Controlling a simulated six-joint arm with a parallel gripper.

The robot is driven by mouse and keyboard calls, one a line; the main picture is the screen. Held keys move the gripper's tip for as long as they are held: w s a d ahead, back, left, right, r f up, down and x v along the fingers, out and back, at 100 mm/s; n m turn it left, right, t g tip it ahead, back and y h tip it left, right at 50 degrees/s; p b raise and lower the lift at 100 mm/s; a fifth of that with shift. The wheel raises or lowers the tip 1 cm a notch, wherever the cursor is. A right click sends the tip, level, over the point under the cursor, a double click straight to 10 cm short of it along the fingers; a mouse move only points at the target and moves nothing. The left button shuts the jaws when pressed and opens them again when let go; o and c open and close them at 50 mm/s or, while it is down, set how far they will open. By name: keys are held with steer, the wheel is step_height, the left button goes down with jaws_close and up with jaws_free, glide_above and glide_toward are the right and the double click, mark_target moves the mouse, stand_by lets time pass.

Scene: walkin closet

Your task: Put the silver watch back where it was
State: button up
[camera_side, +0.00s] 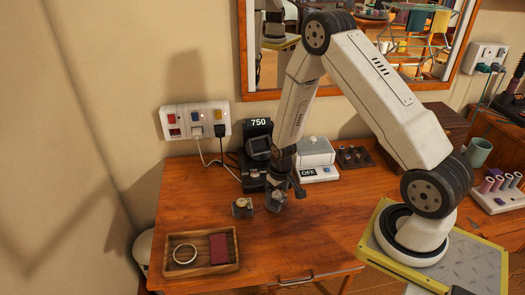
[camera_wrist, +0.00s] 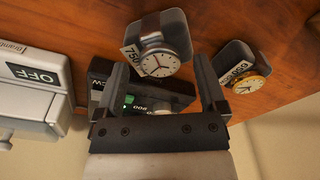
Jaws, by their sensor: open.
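My gripper (camera_side: 288,190) points down at the back middle of the table, just in front of a black display device (camera_side: 258,143) reading 750. In the wrist view my gripper (camera_wrist: 159,72) is open with nothing held between its fingers. A silver watch (camera_wrist: 158,64) with a white face and a 750 tag sits on a grey cushion just beyond the fingertips; it seems to be the right one of two watches in the side view (camera_side: 275,201). A gold watch (camera_wrist: 246,85) with a partly readable tag sits on another cushion, left of it in the side view (camera_side: 242,206).
A wooden tray (camera_side: 207,267) holding a silver ring-shaped piece (camera_side: 184,245) and a dark red box (camera_side: 219,248) is at front left. A white box marked OFF (camera_side: 317,157) and a small dark holder (camera_side: 354,157) stand behind right. The table's front middle is clear.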

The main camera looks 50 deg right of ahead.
mark_target(278, 199)
steer(key=shift+r, duration=0.15)
step_height(278, 199, up, 12)
steer(key=s, duration=0.1)
steer(key=shift+a, duration=0.15)
stand_by(0.7)
stand_by(0.5)
steer(key=s+a+r+n+t, duration=0.1)
steer(key=s+a+r+n, duration=0.1)
steer(key=s+a+r, duration=0.6)
steer(key=shift+a+n+t, duration=0.3)
steer(key=shift+a, duration=1.3)
stand_by(0.5)
